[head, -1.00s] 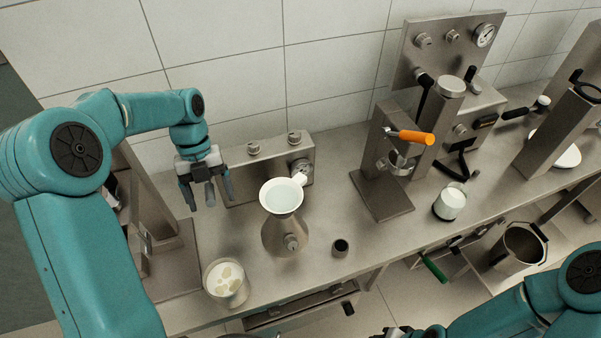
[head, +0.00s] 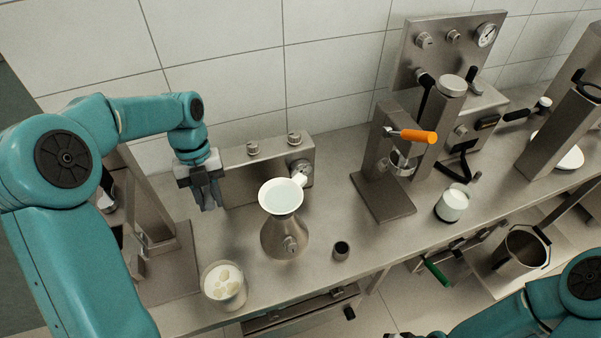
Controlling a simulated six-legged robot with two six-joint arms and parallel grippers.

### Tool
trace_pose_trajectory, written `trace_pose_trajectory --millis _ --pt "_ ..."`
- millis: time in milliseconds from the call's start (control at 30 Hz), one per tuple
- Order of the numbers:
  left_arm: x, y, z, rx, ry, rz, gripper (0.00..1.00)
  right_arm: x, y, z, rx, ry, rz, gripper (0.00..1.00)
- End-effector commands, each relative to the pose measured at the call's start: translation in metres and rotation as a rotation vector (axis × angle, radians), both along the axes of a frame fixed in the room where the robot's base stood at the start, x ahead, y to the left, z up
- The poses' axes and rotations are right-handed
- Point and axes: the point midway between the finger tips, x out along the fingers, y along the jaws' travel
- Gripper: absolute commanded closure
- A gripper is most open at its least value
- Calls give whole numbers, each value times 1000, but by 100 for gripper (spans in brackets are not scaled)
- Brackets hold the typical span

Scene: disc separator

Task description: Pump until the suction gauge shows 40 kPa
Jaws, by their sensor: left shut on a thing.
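My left gripper (head: 209,200) points down in front of the left part of a steel box (head: 240,183), left of the flask. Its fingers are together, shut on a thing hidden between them. The steel box has two knobs on top and a small round gauge (head: 299,168) on its front right; its reading is too small to tell. A steel flask (head: 284,238) with a white funnel (head: 281,196) stands in front of the box. My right gripper (head: 405,335) barely shows at the bottom edge; its fingers cannot be made out.
A glass of pale discs (head: 224,286) and a small dark cup (head: 341,250) stand near the front edge. An orange-handled press (head: 383,203) stands right of the flask. Another gauge (head: 486,35) sits on the tall panel. A white-filled jar (head: 453,203) stands beside the press.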

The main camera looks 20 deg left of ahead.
Motion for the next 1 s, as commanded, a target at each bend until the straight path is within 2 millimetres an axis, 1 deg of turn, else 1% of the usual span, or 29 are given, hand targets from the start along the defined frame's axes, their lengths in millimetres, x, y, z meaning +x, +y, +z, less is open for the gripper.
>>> trace_pose_trajectory --millis 33,100,200,400,467,600,700,800,900,967,1000 --pt "-1 0 -17 29 -41 -2 100 0 0 -28 0 1 0 57" --pt "-1 -1 -23 70 -89 -2 100 -1 0 -45 0 2 1 57" --pt "-2 -2 -27 117 -145 -2 100 -1 0 -63 0 2 1 57" --pt "-3 -3 -27 157 -190 -1 100 0 0 -72 0 1 0 57" --pt "-3 -2 -33 175 -212 -1 100 0 0 -83 0 0 0 57" --pt "-2 -2 -50 250 -303 -3 100 -1 0 -122 0 1 0 57" --pt "-2 -2 -56 301 -364 -3 100 -1 0 -142 0 2 1 57" --pt "-1 -1 -56 333 -402 -2 100 -1 0 -151 0 1 0 57" --pt "-1 -1 -55 347 -415 0 100 -1 0 -153 0 1 0 57" --pt "-1 -1 -58 356 -425 -2 100 0 0 -158 0 1 0 57" --pt "-1 -1 -61 367 -437 -2 100 0 0 -164 0 1 0 57"
